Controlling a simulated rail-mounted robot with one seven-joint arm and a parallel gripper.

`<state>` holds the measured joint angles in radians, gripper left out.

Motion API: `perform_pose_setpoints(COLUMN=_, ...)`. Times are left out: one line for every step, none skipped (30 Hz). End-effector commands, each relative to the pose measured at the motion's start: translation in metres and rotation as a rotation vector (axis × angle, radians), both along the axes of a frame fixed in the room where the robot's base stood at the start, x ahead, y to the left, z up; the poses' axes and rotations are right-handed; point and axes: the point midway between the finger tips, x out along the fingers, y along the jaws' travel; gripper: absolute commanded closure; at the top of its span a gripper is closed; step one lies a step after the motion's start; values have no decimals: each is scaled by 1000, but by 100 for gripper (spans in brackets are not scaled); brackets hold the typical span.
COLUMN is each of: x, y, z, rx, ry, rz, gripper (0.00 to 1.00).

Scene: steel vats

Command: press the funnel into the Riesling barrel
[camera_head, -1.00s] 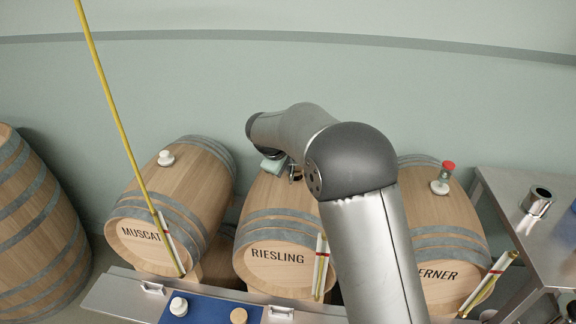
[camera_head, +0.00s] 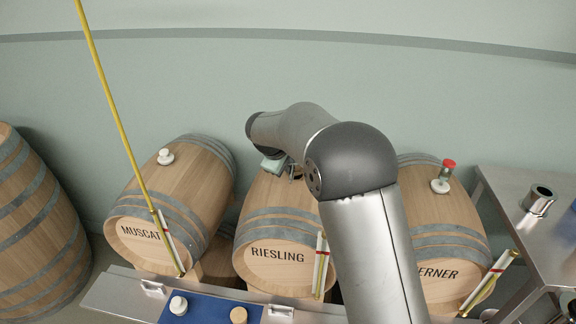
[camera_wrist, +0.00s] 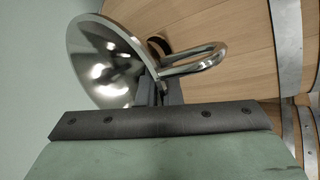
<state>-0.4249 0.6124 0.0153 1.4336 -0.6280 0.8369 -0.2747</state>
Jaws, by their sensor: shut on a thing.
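The Riesling barrel (camera_head: 277,266) lies on its side in the middle of the row, its name on the front head. In the wrist view its wood (camera_wrist: 242,50) fills the right, with a dark bung hole (camera_wrist: 160,46) partly hidden behind the funnel and its handle. The shiny steel funnel (camera_wrist: 105,65) is tilted in that view, its wide mouth towards the left. My gripper (camera_wrist: 160,95) is shut on the funnel at its looped handle. The funnel's spout is hidden, so I cannot tell whether it is in the hole. In the head view my gripper (camera_head: 275,165) is above the barrel, mostly hidden by my arm.
The Muscat barrel (camera_head: 180,190) with a white bung stands left, and another barrel (camera_head: 440,225) with a red-topped fitting stands right. A yellow rod (camera_head: 120,115) rises at the Muscat barrel. A blue mat (camera_head: 207,308) with stoppers lies in front. A steel table (camera_head: 530,215) stands right.

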Motion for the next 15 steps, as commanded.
perform_pose_setpoints(x=0, y=0, z=-2, rx=0, ry=-1, rz=0, gripper=100)
perform_pose_setpoints(x=0, y=0, z=-2, rx=0, ry=-1, rz=0, gripper=100)
perform_pose_setpoints(x=0, y=0, z=-3, rx=0, ry=-1, rz=0, gripper=100)
perform_pose_setpoints(x=0, y=0, z=-4, rx=0, ry=-1, rz=0, gripper=100)
perform_pose_setpoints(x=0, y=0, z=-4, rx=0, ry=-1, rz=0, gripper=100)
perform_pose_setpoints(x=0, y=0, z=-5, rx=0, ry=-1, rz=0, gripper=100)
perform_pose_setpoints(x=0, y=0, z=-6, rx=0, ry=-1, rz=0, gripper=100)
perform_pose_setpoints(x=0, y=0, z=-6, rx=0, ry=-1, rz=0, gripper=100)
perform_pose_setpoints(x=0, y=0, z=-7, rx=0, ry=-1, rz=0, gripper=100)
perform_pose_setpoints(x=0, y=0, z=-8, rx=0, ry=-1, rz=0, gripper=100)
perform_pose_setpoints(x=0, y=0, z=-8, rx=0, ry=-1, rz=0, gripper=100)
perform_pose_setpoints(x=0, y=0, z=-9, rx=0, ry=-1, rz=0, gripper=100)
perform_pose_setpoints(x=0, y=0, z=-10, rx=0, ry=-1, rz=0, gripper=100)
perform_pose_setpoints(x=0, y=0, z=-10, rx=0, ry=-1, rz=0, gripper=100)
perform_pose_setpoints(x=0, y=0, z=-11, rx=0, ry=-1, rz=0, gripper=100)
